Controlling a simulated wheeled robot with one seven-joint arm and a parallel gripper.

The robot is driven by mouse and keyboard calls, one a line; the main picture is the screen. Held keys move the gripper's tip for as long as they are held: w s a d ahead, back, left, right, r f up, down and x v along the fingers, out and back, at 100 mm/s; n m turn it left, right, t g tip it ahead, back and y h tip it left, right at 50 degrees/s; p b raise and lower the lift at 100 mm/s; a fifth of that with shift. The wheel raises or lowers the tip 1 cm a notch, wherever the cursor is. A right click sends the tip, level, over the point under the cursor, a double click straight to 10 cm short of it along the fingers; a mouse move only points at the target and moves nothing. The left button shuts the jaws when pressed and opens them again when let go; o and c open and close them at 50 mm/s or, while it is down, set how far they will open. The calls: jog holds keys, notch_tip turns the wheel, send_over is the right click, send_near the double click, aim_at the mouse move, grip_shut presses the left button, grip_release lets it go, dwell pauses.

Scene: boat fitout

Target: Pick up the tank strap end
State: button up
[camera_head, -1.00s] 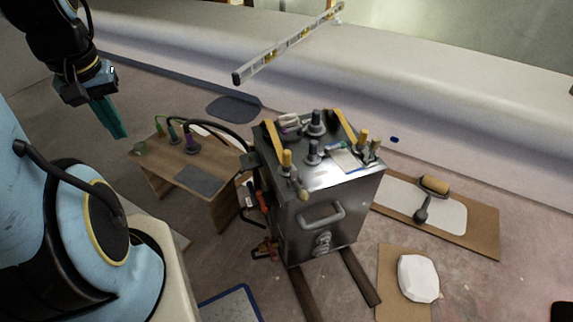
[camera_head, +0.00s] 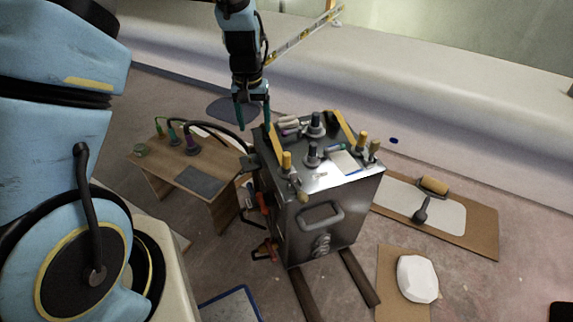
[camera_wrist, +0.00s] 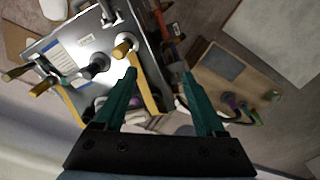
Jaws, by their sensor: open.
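A steel tank (camera_head: 330,195) stands on dark rails with two yellow straps on its top. The left strap (camera_head: 272,142) runs along the tank's left edge; the right strap (camera_head: 342,128) is at the back right. My gripper (camera_head: 254,118) points down at the tank's back left corner, close to the left strap's far end. Its two green fingers are apart, with nothing held. In the wrist view, a yellow strap (camera_wrist: 151,98) lies between the finger lines (camera_wrist: 158,75), beside the left finger. Whether it is touched, I cannot tell.
Upright yellow-handled and dark fittings (camera_head: 314,125) crowd the tank top, with a paper label (camera_head: 345,161). A black hose curves from a low wooden table (camera_head: 190,165) to the tank's left side. A spirit level (camera_head: 300,38) lies on the ledge behind.

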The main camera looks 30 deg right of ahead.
jog(key=m, duration=0.2)
send_near(286, 163)
jog(key=shift+w+d+f, duration=0.1)
jog(key=shift+w+f, duration=0.1)
jog(key=shift+w, duration=0.6)
jog(key=f, duration=0.2)
jog(key=f+p, duration=0.1)
jog(key=f, duration=0.2)
jog(key=shift+s+d+f, duration=0.1)
jog(key=shift+s+d, duration=0.05)
jog(key=shift+d, duration=0.05)
jog(key=shift+d+f+p, duration=0.2)
jog(key=shift+f+p, duration=0.9)
jog(key=shift+f, duration=1.75)
grip_shut()
